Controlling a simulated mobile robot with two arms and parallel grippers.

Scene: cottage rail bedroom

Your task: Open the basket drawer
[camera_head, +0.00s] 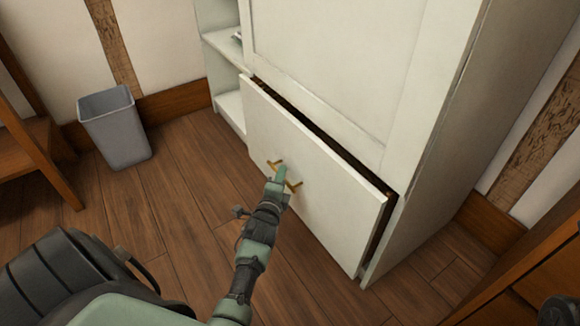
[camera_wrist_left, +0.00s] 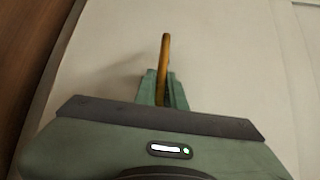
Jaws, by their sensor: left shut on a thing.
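The drawer (camera_head: 325,195) is the white front at the bottom of a white cabinet. It stands a little way out, with a dark gap along its top and right edges. Its brass handle (camera_head: 295,187) sits near the middle of the front. My left gripper (camera_head: 281,178) is at the handle and shut on it. In the left wrist view the handle (camera_wrist_left: 165,52) rises from between the green fingers (camera_wrist_left: 161,88), against the pale drawer front. The inside of the drawer is mostly hidden. My right gripper is not in view.
A grey bin (camera_head: 115,128) stands on the wooden floor (camera_head: 180,215) at the left. Open shelves (camera_head: 228,48) adjoin the cabinet (camera_head: 330,60) on its left. Wooden furniture edges the view at far left and lower right. The floor before the drawer is clear apart from my arm.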

